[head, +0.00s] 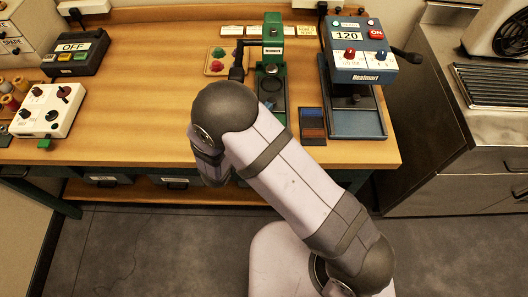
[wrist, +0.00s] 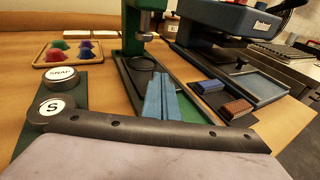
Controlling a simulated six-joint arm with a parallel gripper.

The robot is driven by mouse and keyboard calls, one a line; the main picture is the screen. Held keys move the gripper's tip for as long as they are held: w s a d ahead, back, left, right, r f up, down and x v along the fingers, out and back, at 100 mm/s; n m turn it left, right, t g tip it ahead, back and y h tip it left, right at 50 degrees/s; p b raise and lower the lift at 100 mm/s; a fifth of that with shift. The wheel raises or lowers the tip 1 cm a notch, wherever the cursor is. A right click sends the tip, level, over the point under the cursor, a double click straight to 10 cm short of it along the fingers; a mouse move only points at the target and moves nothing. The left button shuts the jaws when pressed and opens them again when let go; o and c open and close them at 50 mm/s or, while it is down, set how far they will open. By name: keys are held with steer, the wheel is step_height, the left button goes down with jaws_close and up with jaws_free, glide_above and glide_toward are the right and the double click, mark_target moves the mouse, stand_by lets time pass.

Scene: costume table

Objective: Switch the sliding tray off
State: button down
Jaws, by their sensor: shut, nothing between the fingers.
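The blue heat press (head: 358,50) stands at the back right, with a display reading 120, a red ON label, and red and blue knobs. Its tray (head: 355,122) lies flat below the head; the tray also shows at right in the wrist view (wrist: 262,84). I cannot tell whether this is the sliding tray. A black box (head: 75,52) labelled OFF, with several coloured buttons, stands at the back left. My gripper (wrist: 157,78) shows as two blue fingers, shut and empty, in front of the green press base (wrist: 190,105). In the head view my arm hides the gripper.
A green snap press (head: 273,45) stands left of the heat press. Round SNAP (wrist: 62,77) and S (wrist: 52,107) pieces are at left in the wrist view. A white knobbed box (head: 47,110) is at left. Blue and brown blocks (wrist: 238,106) lie nearby.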

steer(key=shift+w+a+r, duration=0.1)
steer(key=shift+w+r, duration=0.05)
steer(key=shift+r, duration=0.05)
steer(key=shift+s+a, duration=0.2)
steer(key=shift+s, duration=0.15)
steer(key=b+v, duration=0.1)
steer(key=v, duration=0.4)
steer(key=b+v, duration=0.1)
steer(key=v, duration=0.5)
steer(key=shift+s+f, duration=0.2)
steer(key=shift+s, duration=0.15)
steer(key=shift+v, duration=0.9)
steer(key=shift+r, duration=0.1)
